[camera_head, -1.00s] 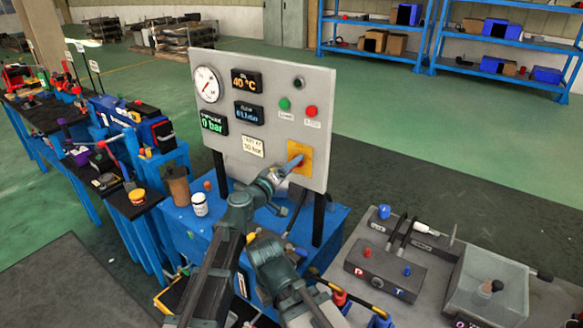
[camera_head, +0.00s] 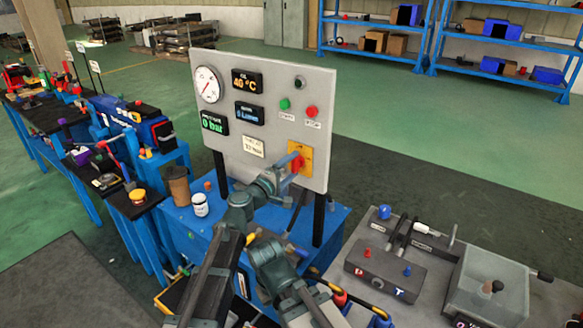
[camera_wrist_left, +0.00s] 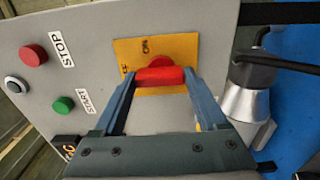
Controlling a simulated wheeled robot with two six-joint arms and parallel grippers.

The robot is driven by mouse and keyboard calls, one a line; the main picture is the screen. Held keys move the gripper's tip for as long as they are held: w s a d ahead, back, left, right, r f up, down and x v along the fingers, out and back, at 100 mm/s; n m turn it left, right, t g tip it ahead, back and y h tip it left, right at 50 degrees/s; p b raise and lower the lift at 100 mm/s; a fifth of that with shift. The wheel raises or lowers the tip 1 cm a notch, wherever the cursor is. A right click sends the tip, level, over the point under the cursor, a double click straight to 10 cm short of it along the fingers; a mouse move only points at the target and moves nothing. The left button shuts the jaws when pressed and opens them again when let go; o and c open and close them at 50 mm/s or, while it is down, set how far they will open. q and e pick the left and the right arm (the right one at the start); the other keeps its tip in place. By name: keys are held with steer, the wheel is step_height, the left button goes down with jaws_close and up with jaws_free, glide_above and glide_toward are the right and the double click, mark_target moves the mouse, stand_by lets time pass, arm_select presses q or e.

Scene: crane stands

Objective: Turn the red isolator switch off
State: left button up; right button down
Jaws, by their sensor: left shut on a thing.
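The red isolator switch (camera_head: 297,163) sits on a yellow plate (camera_head: 306,155) at the lower right of the grey control panel (camera_head: 262,80). In the left wrist view its red handle (camera_wrist_left: 160,76) lies across the picture between my fingers, on the yellow plate (camera_wrist_left: 127,51). My left gripper (camera_head: 294,162) reaches the panel, with a finger on each end of the handle in the wrist view (camera_wrist_left: 160,79). It is shut on the handle. The gripper partly hides the switch in the head view. My right gripper cannot be made out.
A green START button (camera_head: 284,103) and a red STOP button (camera_head: 312,112) are above the switch. A blue bench (camera_head: 335,217) stands below the panel. A brown cup (camera_head: 178,186) and a white can (camera_head: 200,205) stand at its left. A grey bench with fittings (camera_head: 345,285) is at the right.

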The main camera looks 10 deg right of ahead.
stand_by(0.4)
arm_select(q)
steer(key=o, duration=1.3)
steer(key=v, duration=1.3)
steer(key=shift+s+a, duration=0.25)
steer(key=shift+a, duration=0.05)
steer(key=s+a+f+m+g+y, duration=0.1)
steer(key=s+f+m+g, duration=0.1)
steer(key=f+m+g, duration=0.15)
steer(key=s+f+m+g+y, duration=0.1)
steer(key=s+f+m+g, duration=0.15)
steer(key=f, duration=0.25)
steer(key=s+a+f+m+g+y, duration=0.1)
steer(key=s+a+f+g+y, duration=0.2)
steer(key=a, duration=0.4)
steer(key=s+a+f+m+g+y, duration=0.1)
steer(key=s+a+f+y, duration=0.35)
steer(key=a+f, duration=0.2)
steer(key=s+a+f+m+g+y, duration=0.1)
steer(key=s+a+f+g+y, duration=0.2)
steer(key=a, duration=0.4)
steer(key=s+d+r+m+y+p, duration=0.1)
steer(key=s+d+r+m+p, duration=0.1)
steer(key=d, duration=0.3)
steer(key=s+d+r+m+p, duration=0.1)
steer(key=s+d+r+p, duration=0.1)
steer(key=s+d, duration=0.3)
steer(key=shift+s+d+m+y+p, duration=0.2)
steer(key=shift+d+m+y+p, duration=0.1)
steer(key=shift+m+y+p, duration=0.1)
